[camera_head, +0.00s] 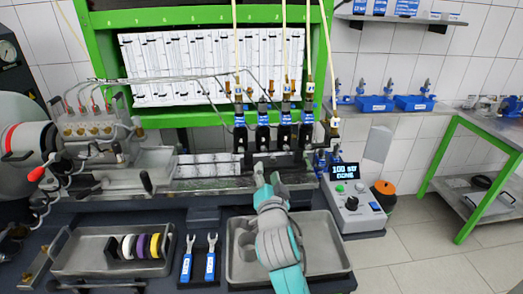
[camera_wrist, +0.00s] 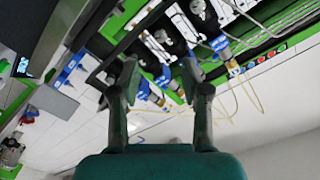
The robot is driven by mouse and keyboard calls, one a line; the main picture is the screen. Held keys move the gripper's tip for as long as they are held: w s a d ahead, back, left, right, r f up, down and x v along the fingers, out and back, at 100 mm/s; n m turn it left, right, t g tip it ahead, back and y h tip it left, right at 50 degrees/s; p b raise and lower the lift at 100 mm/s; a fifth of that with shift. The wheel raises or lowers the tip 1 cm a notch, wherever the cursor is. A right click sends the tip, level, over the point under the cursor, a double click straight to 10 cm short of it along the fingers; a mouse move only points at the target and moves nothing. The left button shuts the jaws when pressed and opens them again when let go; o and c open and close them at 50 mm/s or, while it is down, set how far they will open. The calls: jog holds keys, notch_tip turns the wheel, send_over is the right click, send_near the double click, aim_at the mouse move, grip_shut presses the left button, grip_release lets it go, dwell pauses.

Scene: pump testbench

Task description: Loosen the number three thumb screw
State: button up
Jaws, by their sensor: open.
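A row of several injectors with blue bands and black holders stands along the back of the bench; one of the middle ones (camera_head: 284,117) is clear in the head view. The number three thumb screw is too small to tell apart, and I can make out no number on the holders. My gripper (camera_head: 262,172) reaches up from the front, its tips just in front of the row and below it. In the wrist view my gripper (camera_wrist: 159,75) is open and empty, its two fingers apart. A blue injector part (camera_wrist: 165,78) shows between and beyond the fingertips.
A metal tray (camera_head: 238,274) lies under my arm. Another tray (camera_head: 75,265) with coloured rings is at left, with two blue-handled wrenches (camera_head: 210,262) between them. A control box (camera_head: 352,207) stands at right. Tubes (camera_head: 284,40) rise from the injectors.

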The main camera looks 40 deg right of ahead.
aim_at(264, 151)
jog(key=x, duration=1.1)
jog(key=shift+s, duration=0.1)
grip_shut()
